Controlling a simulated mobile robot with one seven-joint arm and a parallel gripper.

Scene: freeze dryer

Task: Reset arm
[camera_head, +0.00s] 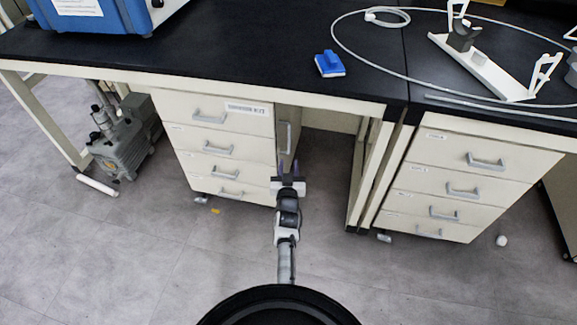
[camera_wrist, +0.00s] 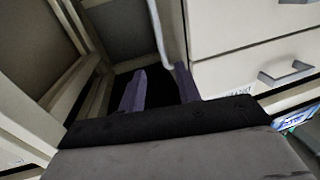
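My arm reaches forward over the floor, below the black bench top. My gripper (camera_head: 284,170) is in front of the left drawer cabinet's right edge and points toward the bench. In the wrist view my gripper (camera_wrist: 160,88) shows two purple fingers standing apart, with a dark empty gap between them. Nothing is held. A cabinet handle bar and drawer fronts show just beyond and to the right of the fingers. Whether the fingers touch the cabinet cannot be told.
The left drawer cabinet (camera_head: 215,147) and right drawer cabinet (camera_head: 462,180) stand under the black bench top (camera_head: 240,50). A blue block (camera_head: 329,64), a white stand (camera_head: 485,70) and a looped hose lie on top. A grey pump (camera_head: 125,140) sits at left. Floor in front is clear.

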